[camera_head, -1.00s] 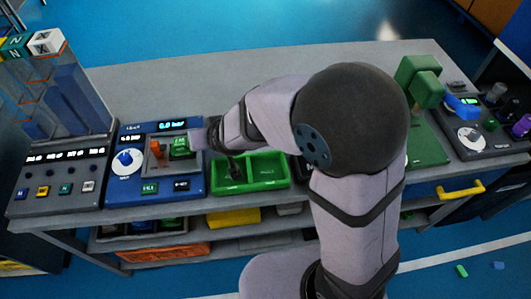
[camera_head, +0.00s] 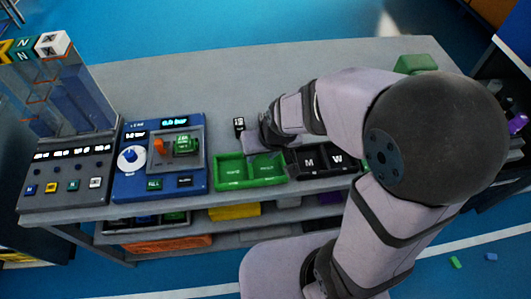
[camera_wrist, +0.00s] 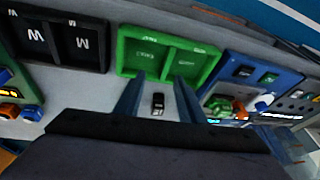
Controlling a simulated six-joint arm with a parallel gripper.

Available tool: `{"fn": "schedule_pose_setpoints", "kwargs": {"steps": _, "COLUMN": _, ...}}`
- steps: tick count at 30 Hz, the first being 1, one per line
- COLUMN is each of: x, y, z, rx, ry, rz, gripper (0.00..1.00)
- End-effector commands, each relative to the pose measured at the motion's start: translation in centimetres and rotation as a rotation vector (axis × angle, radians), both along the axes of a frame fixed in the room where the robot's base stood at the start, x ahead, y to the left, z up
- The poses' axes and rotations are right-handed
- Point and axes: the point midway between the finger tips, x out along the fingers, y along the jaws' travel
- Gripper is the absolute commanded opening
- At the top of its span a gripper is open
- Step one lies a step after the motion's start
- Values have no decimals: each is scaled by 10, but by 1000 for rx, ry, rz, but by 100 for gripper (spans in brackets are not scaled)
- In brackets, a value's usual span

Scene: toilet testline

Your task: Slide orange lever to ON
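The orange lever (camera_head: 158,147) stands at the left of a grey inset on the blue panel (camera_head: 127,185). A green block (camera_head: 183,145) with lit writing sits beside it, to the right. The lever's ON and OFF marks are too small to read. In the wrist view, an orange spot that looks like the lever (camera_wrist: 239,110) shows at the right, beside the green block (camera_wrist: 218,105). My gripper (camera_wrist: 157,100) is open, its two fingers apart. It is to the right of the panel, behind the green tray. A small black labelled piece (camera_head: 239,125) shows between the fingers in the wrist view, apparently not gripped.
The green two-part tray (camera_head: 234,185) stands right of the blue panel, with a black tray marked M and W (camera_head: 310,162) beyond it. A grey button console (camera_head: 65,175) stands at far left. The table behind is clear.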

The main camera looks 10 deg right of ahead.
Motion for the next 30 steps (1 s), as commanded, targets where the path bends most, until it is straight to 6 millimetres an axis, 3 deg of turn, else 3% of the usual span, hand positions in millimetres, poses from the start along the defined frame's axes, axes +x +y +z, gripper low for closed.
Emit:
{"fn": "schedule_pose_setpoints", "kwargs": {"steps": 8, "x": -9, "y": -9, "z": 1, "rx": -11, "ry": 29, "rz": -8, "gripper": 36}}
{"fn": "schedule_pose_setpoints", "kwargs": {"steps": 22, "x": -7, "y": -7, "z": 0, "rx": -9, "ry": 24, "rz": -6, "gripper": 36}}
{"fn": "schedule_pose_setpoints", "kwargs": {"steps": 26, "x": 6, "y": 10, "z": -5, "rx": 11, "ry": -22, "rz": 10, "gripper": 36}}
{"fn": "schedule_pose_setpoints", "kwargs": {"steps": 30, "x": 40, "y": 53, "z": -13, "rx": 59, "ry": -148, "rz": 38, "gripper": 36}}
